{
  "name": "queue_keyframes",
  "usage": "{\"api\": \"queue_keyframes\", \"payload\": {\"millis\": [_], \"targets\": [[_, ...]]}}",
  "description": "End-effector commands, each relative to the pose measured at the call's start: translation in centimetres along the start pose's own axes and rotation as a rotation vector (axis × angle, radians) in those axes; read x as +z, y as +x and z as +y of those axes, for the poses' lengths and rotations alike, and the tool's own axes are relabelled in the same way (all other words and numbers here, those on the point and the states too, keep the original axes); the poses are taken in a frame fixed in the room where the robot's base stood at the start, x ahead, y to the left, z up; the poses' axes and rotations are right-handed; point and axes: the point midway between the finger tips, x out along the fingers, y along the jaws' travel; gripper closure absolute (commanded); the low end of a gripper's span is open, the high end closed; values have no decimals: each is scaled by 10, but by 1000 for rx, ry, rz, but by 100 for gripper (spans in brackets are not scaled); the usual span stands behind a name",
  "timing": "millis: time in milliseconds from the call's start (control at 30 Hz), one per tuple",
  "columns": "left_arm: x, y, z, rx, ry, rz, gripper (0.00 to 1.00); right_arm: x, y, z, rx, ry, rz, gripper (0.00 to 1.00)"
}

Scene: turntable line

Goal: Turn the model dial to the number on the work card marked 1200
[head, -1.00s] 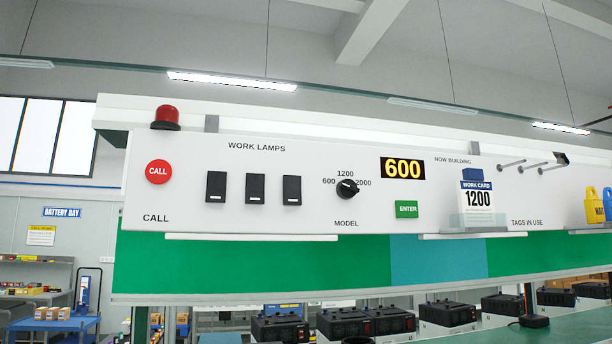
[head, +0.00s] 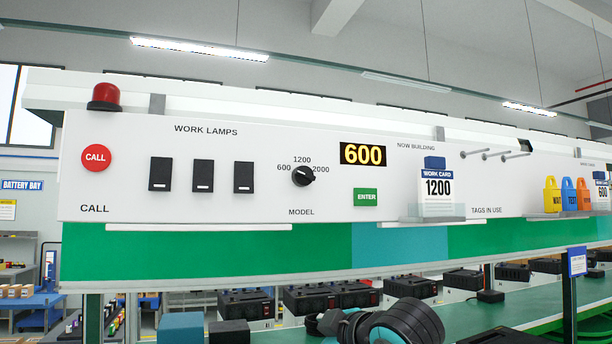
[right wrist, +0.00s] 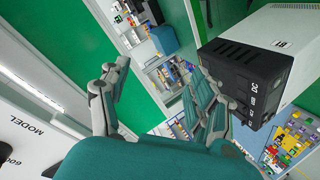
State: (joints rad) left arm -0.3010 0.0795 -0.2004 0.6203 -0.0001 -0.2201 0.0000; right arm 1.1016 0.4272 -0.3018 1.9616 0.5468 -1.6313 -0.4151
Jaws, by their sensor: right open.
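The model dial (head: 303,175) is a small black knob on the white panel, with 600 at its left, 1200 above and 2000 at its right. Its white mark is too small to read surely. The yellow display (head: 363,154) reads 600. The work card (head: 437,188) reads 1200 and stands in a clear holder right of the green ENTER button (head: 366,197). My right gripper (right wrist: 158,98) is open and empty in the right wrist view, with the panel's MODEL label at the left edge. My right arm shows low in the head view, below the panel. My left gripper is not in view.
Three black lamp switches (head: 202,175) and a red CALL button (head: 96,158) are left of the dial. A ledge (head: 210,227) runs below them. Pegs and coloured tags (head: 568,195) are at the right. Black boxed units (head: 335,298) stand behind, below the panel.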

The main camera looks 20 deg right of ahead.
Motion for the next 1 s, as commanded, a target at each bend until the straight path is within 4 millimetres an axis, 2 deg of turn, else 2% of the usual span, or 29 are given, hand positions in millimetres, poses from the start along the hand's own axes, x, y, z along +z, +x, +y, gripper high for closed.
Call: {"api": "queue_keyframes", "payload": {"millis": [33, 100, 200, 300, 400, 500, 600, 667, 767, 1000], "targets": [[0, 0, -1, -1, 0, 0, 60, -18, -15, 24, 35, -25, 24, 37], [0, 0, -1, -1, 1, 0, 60, -43, -38, 55, 77, -63, 58, 37], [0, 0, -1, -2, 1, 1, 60, -81, -82, 100, 144, -121, 108, 37], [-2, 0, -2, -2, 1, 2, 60, -110, -128, 135, 205, -167, 151, 37], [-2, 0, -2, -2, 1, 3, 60, -130, -165, 158, 251, -201, 182, 37], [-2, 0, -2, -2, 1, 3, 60, -142, -189, 171, 278, -222, 201, 37], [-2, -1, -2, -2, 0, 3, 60, -147, -198, 176, 288, -230, 210, 37], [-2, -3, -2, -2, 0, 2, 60, -149, -197, 178, 288, -231, 210, 37], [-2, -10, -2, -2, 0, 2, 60, -153, -186, 182, 287, -230, 210, 37], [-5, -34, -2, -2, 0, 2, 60, -165, -140, 196, 285, -230, 208, 37]]}}
